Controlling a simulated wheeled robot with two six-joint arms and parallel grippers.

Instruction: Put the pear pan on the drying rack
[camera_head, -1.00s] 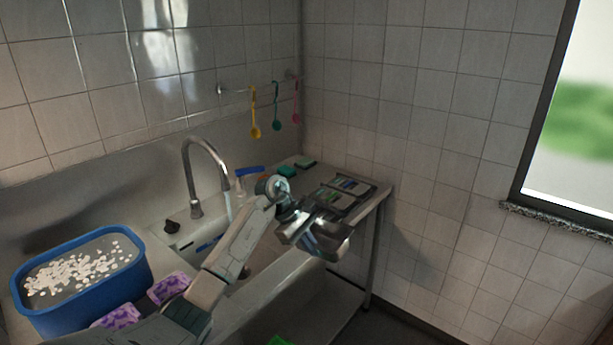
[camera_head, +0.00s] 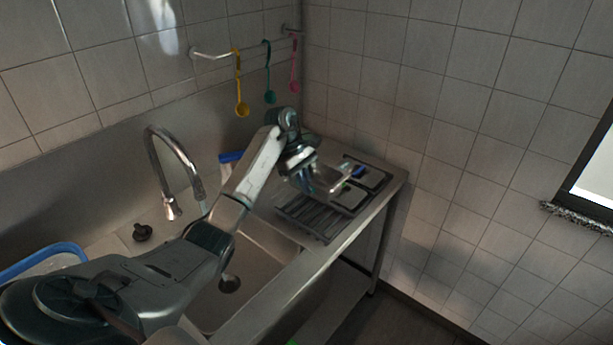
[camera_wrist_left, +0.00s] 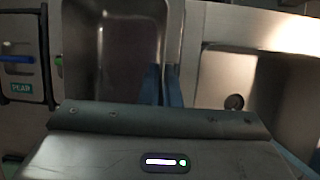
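My left gripper (camera_head: 306,172) is above the counter beside the sink. In the left wrist view its two blue fingers (camera_wrist_left: 162,86) are close together on the side wall of a shiny rectangular metal pan (camera_wrist_left: 108,45). The pan also shows in the head view (camera_head: 328,179), held above the counter. No label is visible on the pan itself. The dark slatted drying rack (camera_head: 318,221) lies on the counter, just in front of and below the pan. My right gripper is not in view.
Dark trays (camera_head: 372,177) lie behind the rack. The sink basin (camera_head: 260,262) and faucet (camera_head: 175,165) are to the left. Yellow, green and pink spoons (camera_head: 240,90) hang behind.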

